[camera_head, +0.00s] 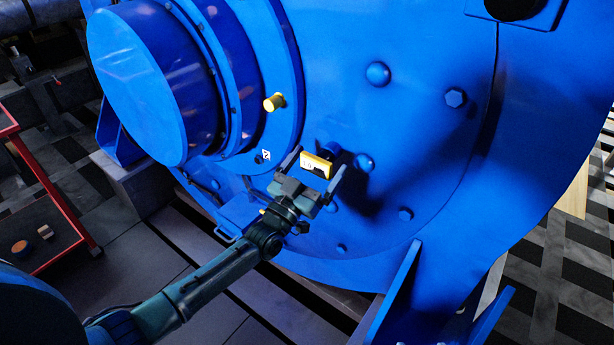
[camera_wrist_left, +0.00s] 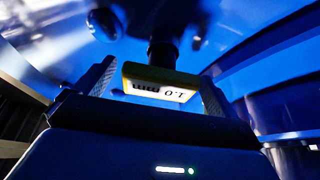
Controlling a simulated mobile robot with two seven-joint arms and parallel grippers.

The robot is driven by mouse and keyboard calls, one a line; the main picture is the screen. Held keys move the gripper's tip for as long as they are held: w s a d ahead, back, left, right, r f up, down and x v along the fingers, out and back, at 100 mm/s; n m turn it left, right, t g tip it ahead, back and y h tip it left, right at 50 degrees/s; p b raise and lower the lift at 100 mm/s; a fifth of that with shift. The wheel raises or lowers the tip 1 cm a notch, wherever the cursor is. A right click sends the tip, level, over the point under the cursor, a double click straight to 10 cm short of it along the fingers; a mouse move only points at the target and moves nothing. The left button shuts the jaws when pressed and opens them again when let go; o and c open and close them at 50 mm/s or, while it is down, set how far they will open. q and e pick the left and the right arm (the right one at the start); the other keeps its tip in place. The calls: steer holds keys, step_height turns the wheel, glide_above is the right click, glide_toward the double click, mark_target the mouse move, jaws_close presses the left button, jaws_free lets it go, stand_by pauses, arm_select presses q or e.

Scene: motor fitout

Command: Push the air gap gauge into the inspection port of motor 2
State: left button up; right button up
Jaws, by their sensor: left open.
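The motor (camera_head: 430,170) is a large blue round housing with bolts on its face. The air gap gauge (camera_head: 317,164) is a small yellow block with a white label, at the motor's lower face. In the left wrist view the gauge (camera_wrist_left: 160,83) shows its label "1.0 mm", and a dark round part (camera_wrist_left: 163,52) lies directly behind it. I cannot tell how deep the gauge sits in the port. My left gripper (camera_head: 312,170) is open, with one finger on each side of the gauge. The gripper (camera_wrist_left: 157,88) shows gaps beside the gauge. My right gripper is not in view.
A yellow knob (camera_head: 274,102) sticks out from the motor's ringed hub, above the gripper. A blue cylinder (camera_head: 145,85) juts out at the upper left. A red-framed cart (camera_head: 65,205) stands at the left. Blue support brackets (camera_head: 395,300) rise at the lower right.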

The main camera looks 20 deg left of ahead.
arm_select(q)
steer(key=v, duration=1.3)
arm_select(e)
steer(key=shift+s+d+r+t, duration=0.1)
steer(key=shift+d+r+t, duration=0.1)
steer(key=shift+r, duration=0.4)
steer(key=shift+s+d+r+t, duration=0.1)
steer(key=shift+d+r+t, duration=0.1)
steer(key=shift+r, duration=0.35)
arm_select(q)
steer(key=shift+a, duration=0.1)
